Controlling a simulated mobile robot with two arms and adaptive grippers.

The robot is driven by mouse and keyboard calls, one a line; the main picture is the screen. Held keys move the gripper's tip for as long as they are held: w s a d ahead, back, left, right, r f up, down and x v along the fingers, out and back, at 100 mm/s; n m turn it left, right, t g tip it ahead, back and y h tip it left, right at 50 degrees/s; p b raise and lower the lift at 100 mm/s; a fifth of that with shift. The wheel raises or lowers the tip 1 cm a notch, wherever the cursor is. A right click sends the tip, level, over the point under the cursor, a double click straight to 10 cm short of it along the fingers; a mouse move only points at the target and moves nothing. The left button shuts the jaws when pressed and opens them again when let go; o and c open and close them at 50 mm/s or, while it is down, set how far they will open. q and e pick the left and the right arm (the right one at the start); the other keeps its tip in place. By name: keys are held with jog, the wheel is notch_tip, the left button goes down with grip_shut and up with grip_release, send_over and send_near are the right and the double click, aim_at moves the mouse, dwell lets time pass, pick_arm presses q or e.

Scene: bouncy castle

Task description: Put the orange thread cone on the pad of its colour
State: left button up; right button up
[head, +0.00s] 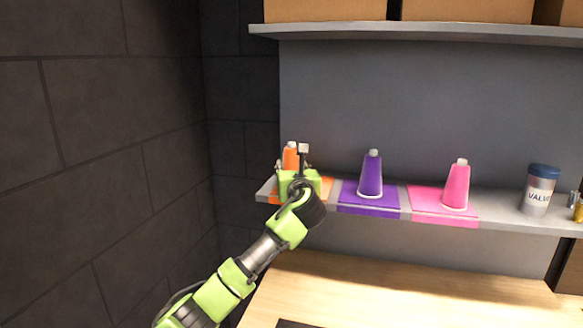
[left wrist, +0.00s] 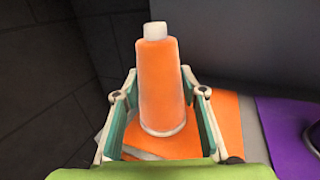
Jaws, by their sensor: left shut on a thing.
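The orange thread cone (head: 290,157) is upright at the left end of the lower shelf, its lower part hidden behind my left gripper (head: 295,170) in the head view. In the left wrist view the cone (left wrist: 160,85) stands between the fingers of the left gripper (left wrist: 159,88), which is shut on it. The cone's base shows over the orange pad (left wrist: 228,115), with pad visible around it; I cannot tell whether the base touches. The orange pad also shows right of the gripper in the head view (head: 326,187). My right gripper is not in view.
A purple cone (head: 371,175) stands on a purple pad (head: 350,199), and a pink cone (head: 457,185) on a pink pad (head: 424,198). A labelled jar (head: 539,190) is further right. An upper shelf (head: 420,30) holds boxes. A dark wall (head: 100,130) is at left.

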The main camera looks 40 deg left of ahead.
pick_arm(q)
jog(key=shift+f, duration=0.3)
jog(key=shift+f, duration=0.1)
jog(key=o, duration=1.4)
jog(key=shift+d, duration=0.1)
jog(key=shift+s+d, duration=0.3)
jog(key=b+v, duration=0.2)
jog(key=v, duration=0.9)
jog(key=shift+d, duration=0.1)
